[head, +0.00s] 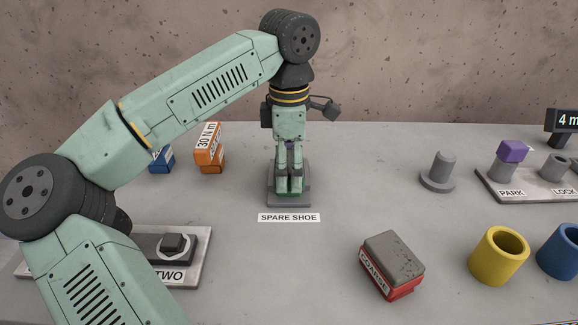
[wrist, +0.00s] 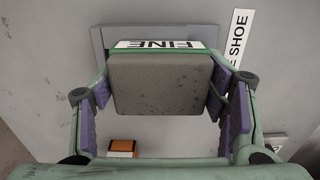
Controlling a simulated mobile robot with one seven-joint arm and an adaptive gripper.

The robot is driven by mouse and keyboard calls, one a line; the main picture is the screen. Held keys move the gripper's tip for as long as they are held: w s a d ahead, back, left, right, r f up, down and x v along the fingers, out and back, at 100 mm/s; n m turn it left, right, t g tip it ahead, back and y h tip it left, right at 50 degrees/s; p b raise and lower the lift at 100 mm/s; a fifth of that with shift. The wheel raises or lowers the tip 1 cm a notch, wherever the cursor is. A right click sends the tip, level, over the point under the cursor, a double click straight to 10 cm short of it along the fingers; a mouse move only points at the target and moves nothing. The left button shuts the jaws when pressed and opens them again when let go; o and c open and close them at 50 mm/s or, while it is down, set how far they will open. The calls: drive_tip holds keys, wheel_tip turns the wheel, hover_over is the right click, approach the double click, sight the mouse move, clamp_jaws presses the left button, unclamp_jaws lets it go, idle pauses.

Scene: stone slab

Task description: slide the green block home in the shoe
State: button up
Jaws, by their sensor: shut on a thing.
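The green block (wrist: 158,82) shows in the wrist view with a wide grey face, a green edge and a white label reading FINE. My gripper (head: 289,186) points down at the spare shoe and is shut on the block, with purple pads (wrist: 216,93) at its sides. The spare shoe (head: 290,204) is a grey fixture on the slab behind a SPARE SHOE label. Part of it shows past the block in the wrist view (wrist: 97,38). The fingers hide most of the block in the head view, and I cannot tell how far it sits in the shoe.
A red block (head: 392,266) marked COARSE lies front right, with yellow (head: 498,256) and blue (head: 562,250) cups beyond. A grey post (head: 440,172) and a PARK/LOCK plate (head: 535,193) stand right. An orange box (head: 209,147) and blue box (head: 161,160) stand left, behind a TWO plate (head: 196,260).

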sight(289, 157)
drive_tip(key=shift+w, duration=0.65)
drive_tip(key=o, duration=1.5)
wheel_tip(289, 157, up, 12)
